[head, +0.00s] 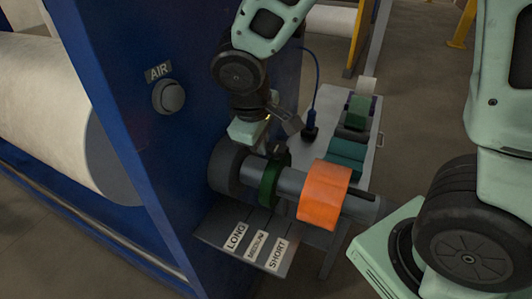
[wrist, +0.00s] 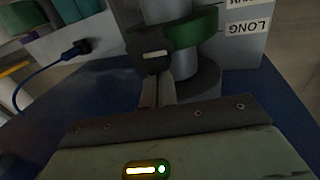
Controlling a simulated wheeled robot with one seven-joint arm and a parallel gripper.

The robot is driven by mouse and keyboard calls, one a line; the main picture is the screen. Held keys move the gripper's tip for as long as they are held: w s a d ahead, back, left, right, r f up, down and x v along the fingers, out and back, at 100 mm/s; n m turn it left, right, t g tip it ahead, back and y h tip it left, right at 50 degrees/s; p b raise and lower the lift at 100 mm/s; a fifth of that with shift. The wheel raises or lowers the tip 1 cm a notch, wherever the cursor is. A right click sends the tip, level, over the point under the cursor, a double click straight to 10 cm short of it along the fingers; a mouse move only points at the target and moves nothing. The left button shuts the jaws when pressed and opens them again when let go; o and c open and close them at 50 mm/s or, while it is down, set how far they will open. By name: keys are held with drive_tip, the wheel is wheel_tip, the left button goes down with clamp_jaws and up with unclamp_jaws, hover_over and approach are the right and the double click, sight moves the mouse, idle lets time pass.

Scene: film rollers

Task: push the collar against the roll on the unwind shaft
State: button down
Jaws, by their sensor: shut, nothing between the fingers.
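The unwind shaft (head: 290,182) is a grey bar standing out from the blue machine frame. A green ring (head: 268,182) sits around it near the dark hub (head: 226,166); I take it as the collar. A wide orange ring (head: 323,194), apparently the roll, sits further out, with bare shaft between them. In the wrist view the green ring (wrist: 190,38) is beside a dark rounded piece (wrist: 152,54) with a white mark. My gripper (wrist: 156,84) is shut and empty, its tips close to that dark piece. I cannot tell whether they touch. The head view hides the fingertips.
A plate labelled LONG (head: 236,238), MEDIUM and SHORT lies under the shaft. A side table (head: 366,168) holds several coloured rolls. A blue cable (head: 314,85) hangs behind my arm. The blue frame (head: 150,145) with its AIR button (head: 169,97) is at left.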

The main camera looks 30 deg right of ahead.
sight(281, 149)
drive_tip(key=shift+s+d, duration=0.35)
drive_tip(key=shift+s, duration=0.15)
drive_tip(key=shift+s+d, duration=0.45)
drive_tip(key=shift+s, duration=0.15)
drive_tip(key=shift+s+d, duration=0.15)
drive_tip(key=shift+s, duration=0.1)
drive_tip(key=shift+s+d+b, duration=0.3)
drive_tip(key=shift+s+d, duration=0.3)
drive_tip(key=shift+s, duration=0.15)
drive_tip(key=shift+s+d, duration=0.2)
drive_tip(key=shift+s, duration=0.1)
drive_tip(key=shift+w+a, duration=0.5)
drive_tip(key=shift+w, duration=0.15)
wheel_tip(281, 149, up, 9)
drive_tip(key=p, duration=0.7)
drive_tip(key=shift+r+p, duration=0.1)
drive_tip(key=shift+p, duration=0.25)
